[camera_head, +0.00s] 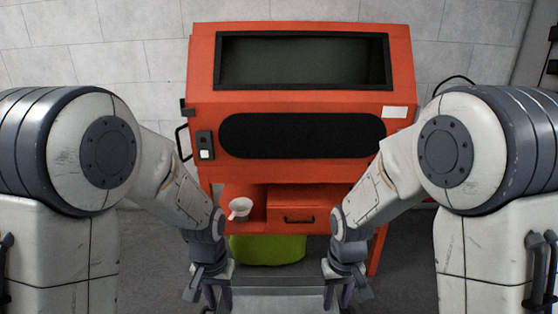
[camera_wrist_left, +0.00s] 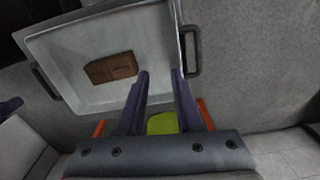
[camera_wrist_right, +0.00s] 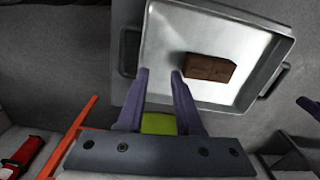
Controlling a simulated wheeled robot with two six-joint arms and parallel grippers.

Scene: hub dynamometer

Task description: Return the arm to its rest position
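Both my arms hang down in front of me in the head view, bent at the elbow. My left gripper (camera_head: 217,295) is low, left of centre, pointing down. In the left wrist view its two dark fingers (camera_wrist_left: 161,73) stand apart with nothing between them. My right gripper (camera_head: 340,293) is low, right of centre, at about the same height. In the right wrist view its fingers (camera_wrist_right: 160,72) are also apart and empty. Both grippers are above or beside a grey metal tray (camera_wrist_left: 160,35), which also shows in the right wrist view (camera_wrist_right: 155,50).
A brown block (camera_wrist_left: 111,68) lies in the tray. An orange cabinet (camera_head: 300,180) with a dark window stands ahead. A white cup (camera_head: 240,207) sits in its lower niche, beside a drawer (camera_head: 298,216). A green bin (camera_head: 268,249) is below. Floor is open on both sides.

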